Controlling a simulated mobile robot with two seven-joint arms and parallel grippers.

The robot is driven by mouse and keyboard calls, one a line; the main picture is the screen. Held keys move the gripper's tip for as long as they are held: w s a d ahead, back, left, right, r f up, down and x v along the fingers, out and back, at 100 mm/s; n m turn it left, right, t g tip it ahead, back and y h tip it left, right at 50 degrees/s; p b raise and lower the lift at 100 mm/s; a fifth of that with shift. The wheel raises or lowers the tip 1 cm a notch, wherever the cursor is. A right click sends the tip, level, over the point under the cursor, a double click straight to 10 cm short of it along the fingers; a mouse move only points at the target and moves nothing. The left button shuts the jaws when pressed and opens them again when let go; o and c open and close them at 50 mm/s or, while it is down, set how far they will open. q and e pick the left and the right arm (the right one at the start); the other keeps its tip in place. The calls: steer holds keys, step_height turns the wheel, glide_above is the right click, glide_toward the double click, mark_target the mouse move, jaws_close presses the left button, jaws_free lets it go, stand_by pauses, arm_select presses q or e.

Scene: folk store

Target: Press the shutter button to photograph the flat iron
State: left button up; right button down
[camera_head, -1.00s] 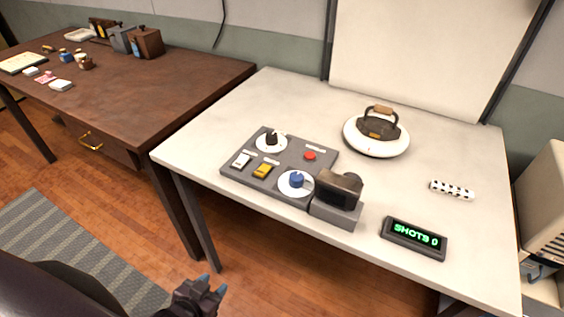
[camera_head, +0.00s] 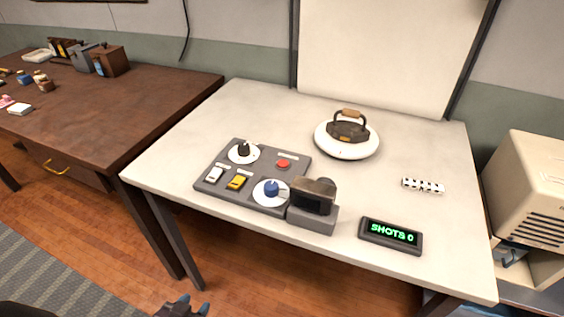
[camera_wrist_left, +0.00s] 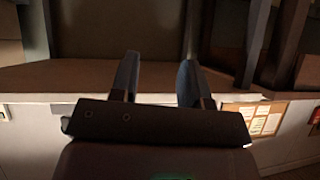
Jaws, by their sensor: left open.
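The dark flat iron (camera_head: 348,130) with a brown handle stands on a round white turntable (camera_head: 346,151) at the back of the pale table. A grey control panel (camera_head: 217,187) in front carries a red round button (camera_head: 283,163), a black knob (camera_head: 243,149), a blue knob (camera_head: 271,188), and a white and a yellow switch (camera_head: 237,183). A small camera (camera_head: 313,196) sits at the panel's right corner. A display (camera_head: 391,235) reads "SHOTS 0". My left gripper (camera_head: 188,306) is low at the bottom edge, below the table, open and empty; its fingers also show in the left wrist view (camera_wrist_left: 158,82).
A white backdrop (camera_head: 385,55) stands behind the table. A black-and-white strip (camera_head: 423,185) lies at the right. A brown desk (camera_head: 110,110) with small items is at the left, and a beige machine (camera_head: 540,190) is at the right. The table's front left is clear.

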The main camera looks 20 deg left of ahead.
arm_select(q)
steer(key=shift+w, duration=0.1)
steer(key=shift+w+r, duration=0.2)
steer(key=shift+w, duration=0.2)
jaws_close()
steer(key=shift+s+f, duration=0.2)
steer(key=shift+s, duration=0.3)
steer(key=shift+w, duration=0.2)
steer(key=shift+w+r, duration=0.2)
steer(key=shift+w, duration=0.1)
steer(key=shift+s, duration=0.1)
